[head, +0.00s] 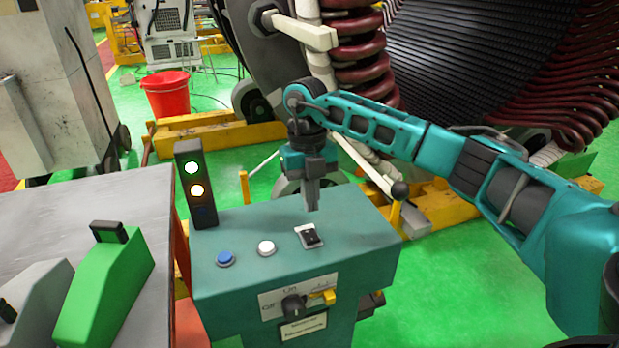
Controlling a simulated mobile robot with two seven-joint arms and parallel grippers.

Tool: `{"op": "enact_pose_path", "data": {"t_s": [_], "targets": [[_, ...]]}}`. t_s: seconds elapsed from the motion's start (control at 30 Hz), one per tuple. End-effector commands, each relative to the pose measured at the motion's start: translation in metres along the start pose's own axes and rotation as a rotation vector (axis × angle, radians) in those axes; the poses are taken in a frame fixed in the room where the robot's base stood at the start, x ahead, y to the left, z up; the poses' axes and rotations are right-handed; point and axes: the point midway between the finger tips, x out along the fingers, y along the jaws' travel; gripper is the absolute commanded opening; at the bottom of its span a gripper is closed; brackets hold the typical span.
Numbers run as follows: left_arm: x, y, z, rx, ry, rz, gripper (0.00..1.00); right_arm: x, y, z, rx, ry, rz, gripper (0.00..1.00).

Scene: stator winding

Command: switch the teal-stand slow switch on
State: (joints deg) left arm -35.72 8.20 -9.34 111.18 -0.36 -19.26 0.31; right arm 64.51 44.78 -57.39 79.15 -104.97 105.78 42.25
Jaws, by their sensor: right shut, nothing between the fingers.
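The teal stand (225,287) stands at the centre with controls on its sloped top. A small black rocker switch (309,236) sits on a light plate at the right of the top. A white button (266,248) and a blue button (225,259) lie to its left. On the front panel are a black rotary knob (292,305) marked Off and On and a yellow lever (324,297). My right gripper (312,207) is shut and empty, pointing down just above and behind the rocker switch; contact cannot be told. My left gripper is out of view.
A signal light (194,188) with green and amber lamps lit stands at the stand's left rear. A grey table (155,205) with a green box (108,285) is at left. The large machine with dark red coils (362,50) rises behind. Green floor is open at right.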

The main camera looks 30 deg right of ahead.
Motion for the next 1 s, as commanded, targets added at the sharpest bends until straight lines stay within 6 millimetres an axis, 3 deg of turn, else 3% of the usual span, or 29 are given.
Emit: {"op": "enact_pose_path", "data": {"t_s": [0.2,0.4,1.0], "targets": [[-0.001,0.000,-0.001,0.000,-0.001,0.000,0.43,0.043,0.000,-0.001,0.000,0.003,-0.001,0.00],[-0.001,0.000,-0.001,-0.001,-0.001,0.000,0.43,0.064,0.000,0.000,-0.001,0.000,0.000,0.00],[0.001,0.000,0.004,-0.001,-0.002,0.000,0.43,0.077,-0.001,0.001,-0.002,-0.060,-0.003,0.00]]}}
